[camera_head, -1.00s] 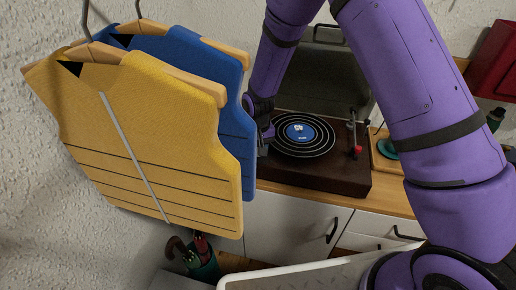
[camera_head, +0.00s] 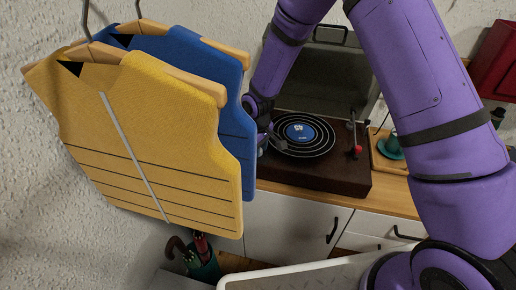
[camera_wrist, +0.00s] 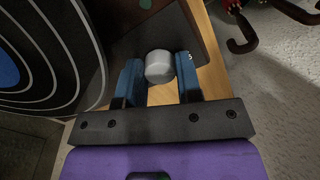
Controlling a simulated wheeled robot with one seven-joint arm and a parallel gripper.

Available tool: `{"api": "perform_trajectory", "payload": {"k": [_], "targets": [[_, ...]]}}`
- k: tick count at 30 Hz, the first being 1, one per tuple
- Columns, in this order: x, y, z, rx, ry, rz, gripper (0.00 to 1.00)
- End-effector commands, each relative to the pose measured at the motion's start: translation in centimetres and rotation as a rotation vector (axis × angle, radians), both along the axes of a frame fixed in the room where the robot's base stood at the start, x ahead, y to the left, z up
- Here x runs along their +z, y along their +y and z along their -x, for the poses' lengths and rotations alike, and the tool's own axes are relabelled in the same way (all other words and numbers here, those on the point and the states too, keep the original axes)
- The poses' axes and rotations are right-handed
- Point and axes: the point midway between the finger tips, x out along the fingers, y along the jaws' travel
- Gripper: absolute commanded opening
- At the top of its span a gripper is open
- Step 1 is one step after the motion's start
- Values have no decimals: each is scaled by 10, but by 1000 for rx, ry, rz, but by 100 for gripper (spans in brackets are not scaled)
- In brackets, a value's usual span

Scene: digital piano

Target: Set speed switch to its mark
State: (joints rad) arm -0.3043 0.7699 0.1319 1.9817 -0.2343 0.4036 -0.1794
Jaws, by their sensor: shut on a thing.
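The turntable (camera_head: 340,181) is a dark brown box with its lid raised, standing on a wooden-topped cabinet. A black record with white rings and a blue label (camera_head: 299,132) lies on it. In the wrist view, a pale grey round knob (camera_wrist: 158,66), which looks like the speed switch, sits near the turntable's edge. My gripper (camera_wrist: 159,75) has its blue fingers on both sides of this knob and is shut on it. A small white mark (camera_wrist: 190,57) shows by the right finger; I cannot read it. In the head view, the blue vest partly hides my gripper.
A yellow vest (camera_head: 150,140) and a blue vest (camera_head: 235,130) hang close to my arm on the left. The tonearm (camera_head: 354,135) stands at the turntable's right. A teal cup (camera_head: 389,146) sits on a tray beside it. Umbrellas stand in a holder (camera_head: 205,268) below.

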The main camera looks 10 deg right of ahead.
Motion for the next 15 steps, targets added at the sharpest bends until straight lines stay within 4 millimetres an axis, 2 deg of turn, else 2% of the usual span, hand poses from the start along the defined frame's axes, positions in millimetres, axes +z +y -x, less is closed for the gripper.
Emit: {"api": "perform_trajectory", "payload": {"k": [13, 14, 15], "targets": [[0, 0, 0, 10, -1, 1, 9], [0, 0, 0, 10, -1, 1, 39], [0, 0, 0, 10, -1, 1, 48]]}}
